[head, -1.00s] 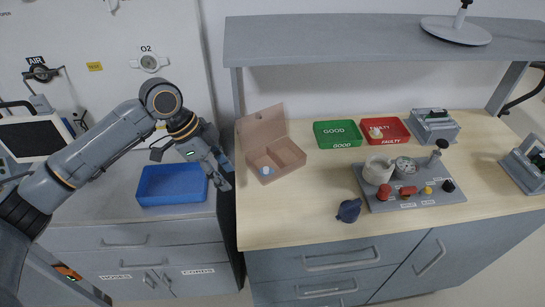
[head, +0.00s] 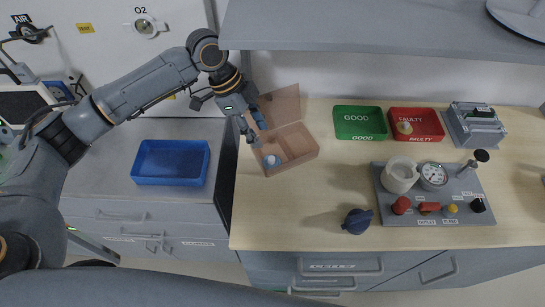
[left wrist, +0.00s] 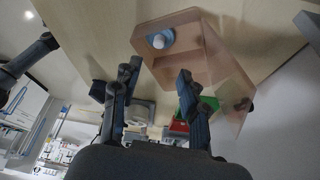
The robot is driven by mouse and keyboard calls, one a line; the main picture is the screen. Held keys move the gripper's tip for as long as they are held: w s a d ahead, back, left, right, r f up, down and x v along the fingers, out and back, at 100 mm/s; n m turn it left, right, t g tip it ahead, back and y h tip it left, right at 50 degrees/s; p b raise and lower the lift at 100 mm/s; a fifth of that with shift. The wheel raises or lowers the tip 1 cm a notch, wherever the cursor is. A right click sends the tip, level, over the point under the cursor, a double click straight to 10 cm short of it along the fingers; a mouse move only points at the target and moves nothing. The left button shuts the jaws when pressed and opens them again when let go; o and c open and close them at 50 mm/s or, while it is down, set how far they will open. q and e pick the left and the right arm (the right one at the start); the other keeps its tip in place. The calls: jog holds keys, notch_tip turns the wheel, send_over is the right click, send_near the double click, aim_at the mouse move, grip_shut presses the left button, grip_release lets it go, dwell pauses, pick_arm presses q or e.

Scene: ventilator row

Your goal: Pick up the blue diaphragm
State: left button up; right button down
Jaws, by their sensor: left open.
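The blue diaphragm (head: 271,162) is a small pale-blue round piece with a whitish middle. It sits in the left compartment of an open, translucent pinkish-brown box (head: 318,153) on the wooden bench. It also shows in the left wrist view (left wrist: 160,38), inside the box there (left wrist: 190,17). My left gripper (head: 254,132) is open and empty, with its fingers at the left side of the box, above and to the left of the diaphragm in the head view. In the left wrist view the two fingertips (left wrist: 160,74) are apart, with the diaphragm beyond them. My right gripper is not in view.
A blue tray (head: 138,175) stands on the lower left counter. A green GOOD tray (head: 345,132) and a red FAULTY tray (head: 430,136) lie right of the box. A dark blue knob-like part (head: 357,221) and a grey test panel (head: 450,184) stand nearer. A shelf (head: 390,28) overhangs the back.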

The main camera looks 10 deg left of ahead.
aim_at(272, 158)
pick_arm(q)
jog(key=x, duration=0.3)
jog(key=shift+d+f+p, duration=0.25)
jog(key=shift+f+p, duration=0.05)
jog(key=shift+f, duration=0.2)
jog(key=shift+d+f, duration=0.1)
jog(key=shift+f, duration=0.2)
jog(key=f, duration=0.1)
jog(key=f+p, duration=0.1)
jog(key=s+d+f, duration=0.1)
jog(key=shift+f+p, duration=0.2)
jog(key=shift+p, duration=0.15)
jog(key=shift+s+d+f, duration=0.1)
jog(key=shift+f, duration=0.25)
jog(key=shift+w+d+f, duration=0.1)
jog(key=shift+w+f, duration=0.1)
jog(key=shift+w, duration=0.25)
jog(key=shift+s, duration=0.1)
jog(key=c, duration=0.6)
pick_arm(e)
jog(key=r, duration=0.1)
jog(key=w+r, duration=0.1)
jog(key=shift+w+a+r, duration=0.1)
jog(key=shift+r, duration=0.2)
pick_arm(q)
jog(key=shift+c, duration=0.5)
